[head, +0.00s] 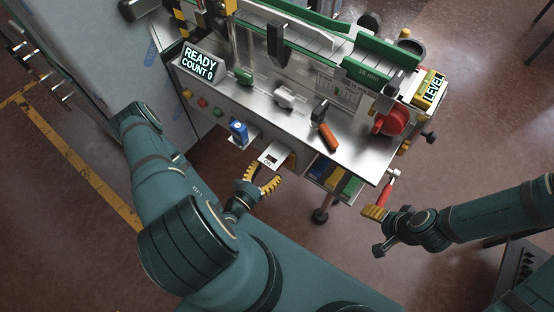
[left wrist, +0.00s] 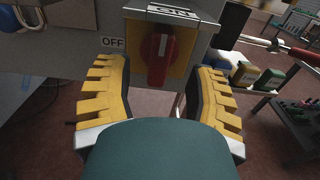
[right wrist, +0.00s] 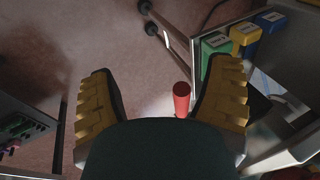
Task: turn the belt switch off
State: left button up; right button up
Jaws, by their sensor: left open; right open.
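The belt switch is a red rotary knob (left wrist: 157,58) on a yellow plate in a grey box, with an OFF label (left wrist: 113,42) to its left and an ON label (left wrist: 172,13) above. Its grip bar stands about upright, toward ON. In the head view the switch box (head: 273,155) hangs at the machine's front edge and the knob is hidden. My left gripper (head: 264,176) is open in front of it, fingers on either side of the knob; I cannot tell whether they touch it. My right gripper (head: 376,207) is open below the machine's right end.
A red handle (right wrist: 181,98) shows between my right fingers, apparently not gripped. A steel table (head: 260,112) carries an orange-handled tool (head: 327,134). Coloured bins (head: 335,180) hang right of the switch. A blue item (head: 239,131) sits left of it.

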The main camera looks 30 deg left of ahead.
pick_arm(q)
jog(key=shift+w+d, duration=0.2)
jog(key=shift+w, duration=2.45)
jog(key=shift+c, duration=0.4)
grip_shut()
